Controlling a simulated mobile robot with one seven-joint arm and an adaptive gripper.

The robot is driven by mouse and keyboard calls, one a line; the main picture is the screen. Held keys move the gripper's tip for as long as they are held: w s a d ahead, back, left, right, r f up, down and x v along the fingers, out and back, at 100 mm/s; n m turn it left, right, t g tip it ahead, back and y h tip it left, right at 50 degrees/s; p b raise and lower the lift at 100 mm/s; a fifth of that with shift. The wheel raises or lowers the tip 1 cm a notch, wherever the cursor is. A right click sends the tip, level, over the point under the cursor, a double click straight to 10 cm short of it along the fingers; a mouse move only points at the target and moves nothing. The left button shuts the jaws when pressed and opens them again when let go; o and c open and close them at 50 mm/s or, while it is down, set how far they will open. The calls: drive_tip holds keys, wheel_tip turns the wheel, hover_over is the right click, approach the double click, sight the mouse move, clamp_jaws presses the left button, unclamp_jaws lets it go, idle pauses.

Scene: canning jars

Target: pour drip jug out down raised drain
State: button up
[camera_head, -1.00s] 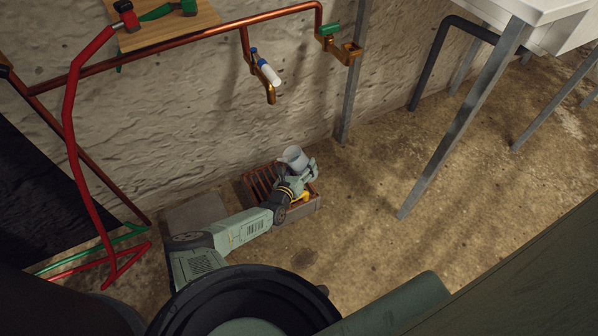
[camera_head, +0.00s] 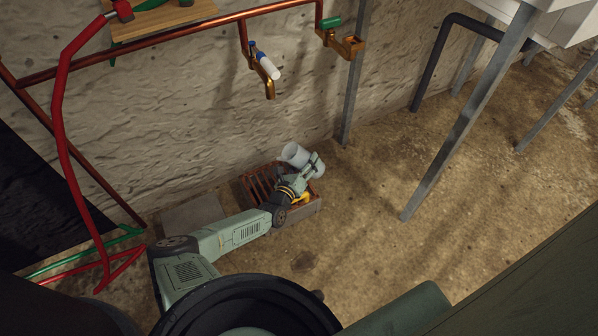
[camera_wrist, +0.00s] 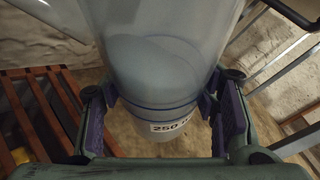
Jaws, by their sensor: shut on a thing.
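The drip jug (camera_head: 297,155) is a pale, see-through jug. The grate's slats (camera_wrist: 52,110) show at the left there. I cannot tell whether liquid is leaving the jug.
Copper pipes with taps (camera_head: 265,66) run along the rough wall above the drain. A grey slab (camera_head: 192,215) lies left of it. Red pipework (camera_head: 62,130) stands at the left. A metal table leg (camera_head: 465,120) stands at the right, with open floor before it.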

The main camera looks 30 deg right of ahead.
sight(304, 161)
drive_tip(key=shift+r+b, duration=0.15)
drive_tip(key=shift+b, duration=0.2)
drive_tip(key=shift+d+r+n+h+b, duration=0.1)
drive_tip(key=shift+r+n+h+b, duration=0.5)
drive_tip(key=shift+b, duration=0.45)
drive_tip(key=shift+d+r+n+t+b, duration=0.1)
drive_tip(key=shift+r+n+t+b, duration=0.2)
drive_tip(key=shift+r+n+b, duration=0.15)
drive_tip(key=shift+b, duration=0.45)
drive_tip(key=shift+r+n+b, duration=0.15)
drive_tip(key=shift+n+b, duration=0.2)
drive_tip(key=shift+b, duration=0.05)
drive_tip(key=shift+r+n+t+h+b, duration=0.45)
drive_tip(key=shift+r+n+b, duration=0.25)
drive_tip(key=shift+r+b, duration=0.3)
drive_tip(key=shift+s, duration=0.1)
drive_tip(key=shift+f, duration=0.1)
